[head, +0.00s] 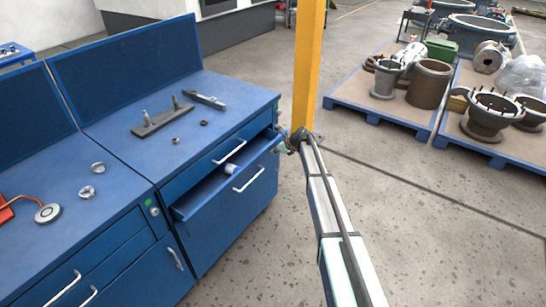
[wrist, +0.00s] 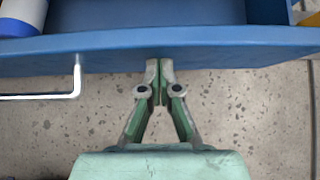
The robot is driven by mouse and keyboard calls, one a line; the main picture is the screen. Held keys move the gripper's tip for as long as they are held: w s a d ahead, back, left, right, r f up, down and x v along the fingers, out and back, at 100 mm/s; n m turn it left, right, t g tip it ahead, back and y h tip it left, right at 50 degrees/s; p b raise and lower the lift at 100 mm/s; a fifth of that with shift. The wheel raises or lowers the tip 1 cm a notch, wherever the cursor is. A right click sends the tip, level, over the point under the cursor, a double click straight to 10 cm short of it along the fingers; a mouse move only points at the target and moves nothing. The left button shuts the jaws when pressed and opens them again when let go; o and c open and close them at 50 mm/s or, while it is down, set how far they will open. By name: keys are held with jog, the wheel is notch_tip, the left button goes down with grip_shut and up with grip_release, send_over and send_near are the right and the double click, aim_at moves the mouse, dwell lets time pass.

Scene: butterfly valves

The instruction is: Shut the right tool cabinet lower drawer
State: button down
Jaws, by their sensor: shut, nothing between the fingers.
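The right tool cabinet (head: 150,75) is blue. Its lower drawer (head: 215,215) stands partly pulled out, with a white bar handle (head: 248,180) on its front. A white cylindrical item (head: 231,169) lies inside. My gripper (head: 286,146) is at the far right end of the drawer front, mostly hidden by my arm in the head view. In the wrist view, my gripper (wrist: 153,72) is shut and empty, its tips at the outer side of the drawer front (wrist: 220,48). I cannot tell whether they touch. The drawer handle (wrist: 40,96) is left of the fingers.
The upper drawer handle (head: 230,152) is above the open drawer. Tools and small parts lie on the blue worktop (head: 110,110). A yellow post (head: 309,65) stands just behind my gripper. Pallets with valve parts (head: 380,115) are at the right. The floor in front is clear.

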aim_at(268, 145)
jog(key=w+a, duration=0.4)
jog(key=a, duration=0.1)
jog(key=w+a, duration=0.2)
jog(key=a, duration=0.1)
jog(key=shift+w+p, duration=0.15)
jog(key=shift+p, duration=0.2)
jog(key=shift+w+a+r, duration=0.1)
jog(key=shift+w+a, duration=0.05)
jog(key=shift+w, duration=0.1)
jog(key=shift+w+a+r, duration=0.1)
jog(key=s+d, duration=0.3)
jog(key=d, duration=0.1)
jog(key=shift+s+r, duration=0.1)
jog(key=shift+s, duration=0.25)
jog(key=b+v, duration=0.2)
jog(key=v, duration=0.7)
jog(key=shift+d, duration=0.15)
